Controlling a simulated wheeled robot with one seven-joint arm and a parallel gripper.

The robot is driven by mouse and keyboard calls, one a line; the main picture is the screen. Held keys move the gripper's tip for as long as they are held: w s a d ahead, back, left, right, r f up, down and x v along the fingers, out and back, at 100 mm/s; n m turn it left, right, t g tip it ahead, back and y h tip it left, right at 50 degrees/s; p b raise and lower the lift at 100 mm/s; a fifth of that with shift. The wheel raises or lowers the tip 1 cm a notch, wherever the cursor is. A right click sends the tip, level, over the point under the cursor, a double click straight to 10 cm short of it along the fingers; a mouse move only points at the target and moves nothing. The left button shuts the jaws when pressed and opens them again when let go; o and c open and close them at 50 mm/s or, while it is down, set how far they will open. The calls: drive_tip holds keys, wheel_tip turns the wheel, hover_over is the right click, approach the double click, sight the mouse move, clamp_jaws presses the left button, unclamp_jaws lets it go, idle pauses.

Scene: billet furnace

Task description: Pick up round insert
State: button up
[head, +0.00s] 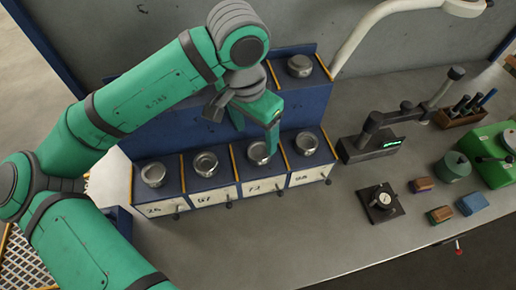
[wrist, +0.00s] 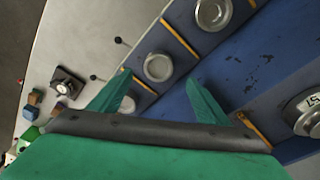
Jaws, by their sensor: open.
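Round metal inserts sit in a row on the front ledge of a blue rack (head: 222,222). From left they are the first insert (head: 153,174), the second (head: 205,163), the third (head: 259,153) and the right-hand one (head: 306,143). Another insert (head: 299,66) sits on the upper level. My gripper (head: 256,138) is open and empty, over the row close to the third insert, which one finger partly hides. In the wrist view, an insert (wrist: 158,67) shows between the fingertips of my gripper (wrist: 158,78). A second insert (wrist: 213,13) lies beyond it.
Yellow dividers separate the bays, which have numbered white fronts and small knobs. Right of the rack stand a dark gauge stand (head: 377,143), a black dial block (head: 380,202), several small coloured blocks and a green machine (head: 493,155). The grey bench front (head: 290,240) is clear.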

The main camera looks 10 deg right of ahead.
sight(259, 151)
drive_tip(key=f, duration=0.4)
drive_tip(key=d+f, duration=0.1)
drive_tip(key=f, duration=0.1)
drive_tip(key=shift+w+f, duration=0.1)
drive_tip(key=shift+w, duration=0.1)
drive_tip(key=shift+s+f, duration=0.1)
drive_tip(key=shift+f, duration=0.35)
drive_tip(key=c, duration=1.7)
drive_tip(key=shift+r, duration=0.15)
